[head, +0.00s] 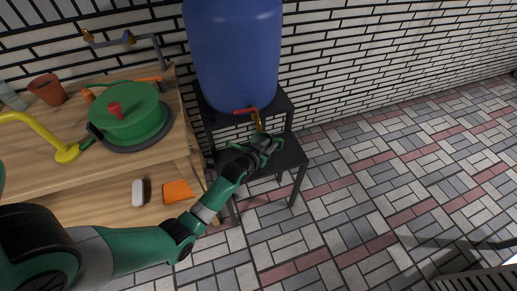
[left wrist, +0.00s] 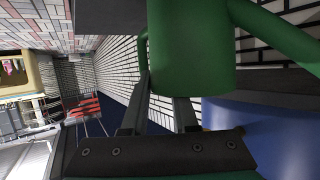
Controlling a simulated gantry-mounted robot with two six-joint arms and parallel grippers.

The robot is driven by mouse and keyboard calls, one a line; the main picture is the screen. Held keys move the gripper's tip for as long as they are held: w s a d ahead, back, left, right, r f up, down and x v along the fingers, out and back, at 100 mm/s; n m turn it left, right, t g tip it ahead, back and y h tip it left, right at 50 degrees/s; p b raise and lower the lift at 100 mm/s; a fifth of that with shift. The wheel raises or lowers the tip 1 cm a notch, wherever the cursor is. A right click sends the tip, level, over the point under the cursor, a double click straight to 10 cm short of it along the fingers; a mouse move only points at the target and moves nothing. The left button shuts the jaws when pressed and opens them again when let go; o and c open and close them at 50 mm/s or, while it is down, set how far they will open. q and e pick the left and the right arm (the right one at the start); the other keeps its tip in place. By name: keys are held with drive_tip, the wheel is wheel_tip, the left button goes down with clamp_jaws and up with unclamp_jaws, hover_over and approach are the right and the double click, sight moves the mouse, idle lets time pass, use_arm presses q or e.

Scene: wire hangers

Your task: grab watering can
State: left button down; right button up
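The green watering can fills the upper middle of the left wrist view (left wrist: 190,55), with its loop handle on the left and a tube running off to the right. In the head view, the can is mostly hidden behind my left gripper (head: 268,143), which reaches the small black stand below the blue barrel. In the left wrist view, the fingers of my left gripper (left wrist: 158,110) are apart, close to the can's body and handle. The right fingertip is partly covered by the can. I cannot tell whether they touch it. My right gripper is not in view.
The blue barrel (head: 235,50) with a red-and-brass tap (head: 257,118) stands on the black stand (head: 289,155) just above my gripper. A wooden bench (head: 60,178) at left carries a green hose reel (head: 130,112) and a terracotta pot (head: 47,88).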

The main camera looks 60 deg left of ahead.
use_arm(q)
drive_tip(key=shift+s+d+f, duration=0.1)
drive_tip(key=shift+s+f, duration=0.05)
drive_tip(key=shift+f, duration=0.35)
idle(0.4)
drive_tip(key=shift+r, duration=0.15)
drive_tip(key=shift+r+p, duration=0.35)
drive_tip(key=shift+r, duration=0.05)
drive_tip(key=shift+d+r+p, duration=0.15)
drive_tip(key=shift+r+p, duration=0.6)
drive_tip(key=shift+r, duration=0.2)
drive_tip(key=shift+r+p, duration=0.55)
drive_tip(key=shift+r, duration=0.25)
drive_tip(key=s+d+p, duration=0.1)
drive_tip(key=d, duration=1.6)
drive_tip(key=shift+s+d+f, duration=0.15)
drive_tip(key=shift+s+d, duration=0.15)
drive_tip(key=shift+s, duration=0.1)
